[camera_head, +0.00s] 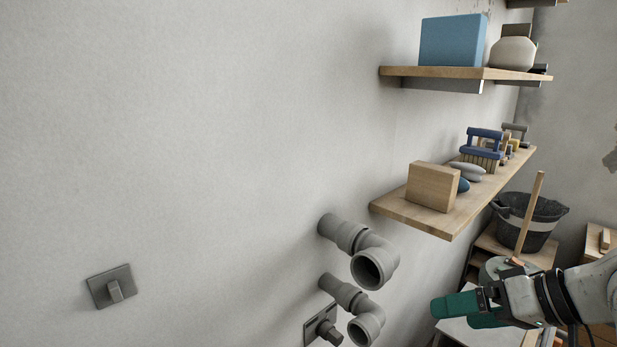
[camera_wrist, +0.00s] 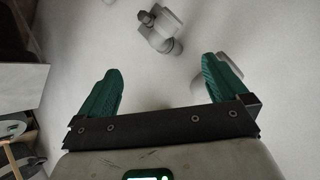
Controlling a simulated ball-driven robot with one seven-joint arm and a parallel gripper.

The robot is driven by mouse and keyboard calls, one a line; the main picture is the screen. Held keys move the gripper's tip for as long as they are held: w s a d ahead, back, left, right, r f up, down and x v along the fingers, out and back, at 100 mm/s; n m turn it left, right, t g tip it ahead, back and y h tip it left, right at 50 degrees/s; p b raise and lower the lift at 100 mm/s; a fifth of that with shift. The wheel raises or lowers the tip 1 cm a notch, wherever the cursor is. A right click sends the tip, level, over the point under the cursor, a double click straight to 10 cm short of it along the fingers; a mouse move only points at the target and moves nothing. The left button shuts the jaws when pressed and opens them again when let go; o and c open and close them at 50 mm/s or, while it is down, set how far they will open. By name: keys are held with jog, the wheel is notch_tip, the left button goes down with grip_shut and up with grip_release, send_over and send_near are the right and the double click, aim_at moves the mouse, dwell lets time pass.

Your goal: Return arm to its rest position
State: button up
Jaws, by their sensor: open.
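My gripper (camera_head: 452,312) comes in from the right edge at the lower right in the head view, with its green fingers pointing left toward the wall. In the wrist view my gripper (camera_wrist: 162,90) shows its two green fingers spread wide apart, with nothing between them. It is open and empty. Grey wall pipes show beyond the fingers, apart from them. Part of my arm is cut off by the right edge of the head view.
Two grey pipe elbows (camera_head: 374,264) stick out of the wall left of my gripper. A wooden shelf (camera_head: 415,214) with a block and brushes hangs above; a higher shelf (camera_head: 430,72) holds a blue box. A black bucket (camera_head: 540,222) stands behind. The left wall is mostly clear.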

jog(key=s+a+f+m+g+h+b, duration=0.1)
jog(key=s+a+f, duration=0.25)
jog(key=f, duration=0.75)
jog(key=s+a+f+m+g+h, duration=0.15)
jog(key=s+f, duration=0.35)
jog(key=f, duration=0.5)
jog(key=s+d+f+n+g+h, duration=0.1)
jog(key=s+d+f+h, duration=0.1)
jog(key=s+f, duration=0.4)
jog(key=s+d+f+g+h+b, duration=0.1)
jog(key=s+d+f+g+h, duration=0.1)
jog(key=s+f, duration=0.5)
jog(key=s, duration=0.5)
jog(key=shift+s+d+n, duration=0.15)
jog(key=shift+s+n, duration=0.2)
jog(key=shift+s, duration=0.05)
jog(key=shift+f+h, duration=0.1)
jog(key=shift+h, duration=0.15)
